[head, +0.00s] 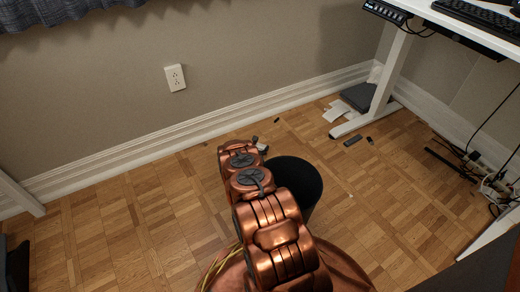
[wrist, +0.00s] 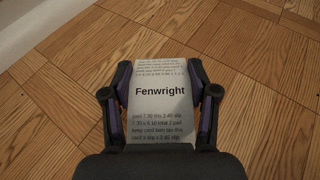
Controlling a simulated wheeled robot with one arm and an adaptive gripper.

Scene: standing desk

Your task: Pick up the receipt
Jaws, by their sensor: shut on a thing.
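The receipt (wrist: 160,112) is a white printed slip headed "Fenwright", seen large in the wrist view. My gripper (wrist: 160,72) is shut on it, with one dark finger along each long side edge. In the head view my copper arm hides most of the gripper, and only a small pale and dark bit (head: 262,147) shows past the arm. I cannot tell whether the receipt touches the floor or is just above it.
A black bin-like cylinder (head: 298,178) stands right of my arm. White papers (head: 340,112) and a dark box lie by the white desk leg (head: 388,75). Small dark items lie nearby, and cables and plugs (head: 484,178) at the right. Wood floor (head: 110,220) at left is clear.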

